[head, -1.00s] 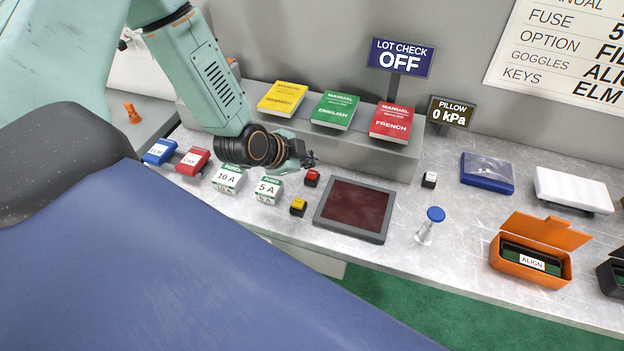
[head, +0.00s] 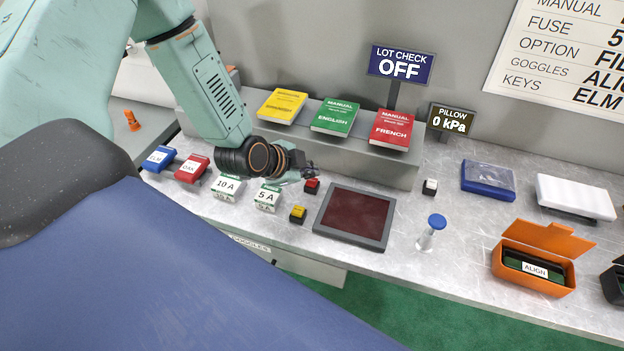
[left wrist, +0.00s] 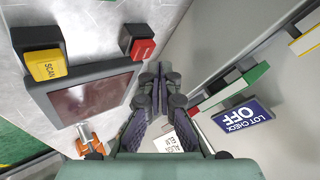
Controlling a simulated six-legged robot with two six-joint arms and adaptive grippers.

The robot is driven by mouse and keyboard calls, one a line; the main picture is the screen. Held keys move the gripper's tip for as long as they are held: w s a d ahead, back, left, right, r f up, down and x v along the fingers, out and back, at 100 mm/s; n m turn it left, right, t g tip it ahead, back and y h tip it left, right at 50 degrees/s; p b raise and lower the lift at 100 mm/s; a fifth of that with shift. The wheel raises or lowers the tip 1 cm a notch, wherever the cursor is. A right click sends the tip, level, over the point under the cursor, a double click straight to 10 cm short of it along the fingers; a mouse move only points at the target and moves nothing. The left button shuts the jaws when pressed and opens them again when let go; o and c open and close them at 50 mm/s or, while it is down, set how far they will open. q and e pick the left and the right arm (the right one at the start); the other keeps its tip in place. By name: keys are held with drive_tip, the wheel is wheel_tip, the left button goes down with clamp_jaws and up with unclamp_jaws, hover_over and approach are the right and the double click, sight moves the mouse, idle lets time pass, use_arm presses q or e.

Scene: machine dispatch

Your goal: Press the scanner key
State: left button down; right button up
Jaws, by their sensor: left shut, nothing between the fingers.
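The yellow key (head: 298,214) stands on the bench at the near left corner of a dark red framed panel (head: 355,214). In the left wrist view the yellow key (left wrist: 46,66) reads SCAN. A red key (head: 311,186) stands behind it, also seen in the left wrist view (left wrist: 143,48). My left gripper (head: 309,171) is shut and empty, just behind and above the red key in the head view. In the left wrist view its fingertips (left wrist: 165,76) show to the right of both keys. My right gripper is not in view.
The LOT CHECK sign (head: 401,64) reads OFF. Fuse boxes (head: 268,196) stand left of the yellow key. Manuals lie on a raised shelf (head: 345,157) behind. A white key (head: 430,187) and a blue-topped stamp-like piece (head: 433,232) stand right of the panel.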

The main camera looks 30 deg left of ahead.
sight(309, 183)
use_arm(q)
drive_tip(key=shift+f, duration=0.15)
idle(0.4)
drive_tip(key=shift+f, duration=0.3)
drive_tip(key=shift+f+b, duration=0.5)
drive_tip(key=shift+f, duration=0.05)
idle(0.8)
drive_tip(key=shift+r+p, duration=1)
drive_tip(key=shift+p, duration=0.1)
wheel_tip(309, 183, up, 5)
drive_tip(key=p, duration=0.5)
drive_tip(key=shift+r+p, duration=0.1)
drive_tip(key=shift+p, duration=0.2)
idle(0.5)
